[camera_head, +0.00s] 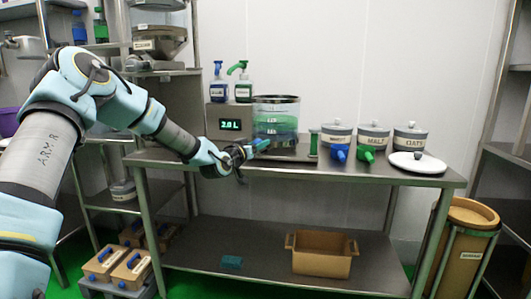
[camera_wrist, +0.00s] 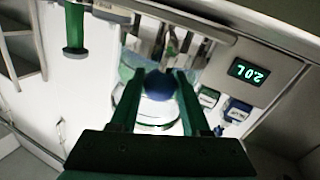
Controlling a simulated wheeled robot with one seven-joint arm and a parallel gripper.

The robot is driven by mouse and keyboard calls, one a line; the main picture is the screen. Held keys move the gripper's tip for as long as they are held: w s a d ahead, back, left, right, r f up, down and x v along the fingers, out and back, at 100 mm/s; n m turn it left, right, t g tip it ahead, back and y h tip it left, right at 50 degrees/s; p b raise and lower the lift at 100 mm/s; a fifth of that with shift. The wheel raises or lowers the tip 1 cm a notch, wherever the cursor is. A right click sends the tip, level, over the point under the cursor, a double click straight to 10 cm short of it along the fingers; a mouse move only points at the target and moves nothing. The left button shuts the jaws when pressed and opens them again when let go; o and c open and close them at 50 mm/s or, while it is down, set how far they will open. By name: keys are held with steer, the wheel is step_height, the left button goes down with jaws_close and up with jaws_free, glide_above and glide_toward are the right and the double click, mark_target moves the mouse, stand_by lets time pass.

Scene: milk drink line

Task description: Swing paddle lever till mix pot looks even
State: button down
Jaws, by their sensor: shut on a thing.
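The mix pot (camera_head: 276,106) is a clear round vessel with a dark rim on the steel table. In the wrist view, the two green fingers of my gripper (camera_wrist: 160,84) are closed around a blue round knob (camera_wrist: 158,88), which appears to be the paddle lever's end. The lever's shaft and the paddle are mostly hidden. The clear pot wall (camera_wrist: 127,72) shows behind the fingers in the wrist view.
A display box (camera_head: 229,124) reading 2.0 L stands left of the pot, with two pump bottles (camera_head: 243,90) on top. A tan bin (camera_head: 320,262) sits on the lower shelf.

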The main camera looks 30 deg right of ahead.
steer(key=w, duration=0.1)
steer(key=w+a+b, duration=0.1)
steer(key=w, duration=0.1)
steer(key=shift+a, duration=0.25)
steer(key=shift+w+a+b, duration=0.25)
steer(key=shift+w+b, duration=0.35)
steer(key=shift+w, duration=0.4)
steer(key=shift+c, duration=1.9)
jaws_free()
steer(key=shift+s+a, duration=0.1)
steer(key=b+v, duration=0.1)
steer(key=v, duration=0.9)
steer(key=shift+a, duration=0.25)
steer(key=shift+s, duration=0.1)
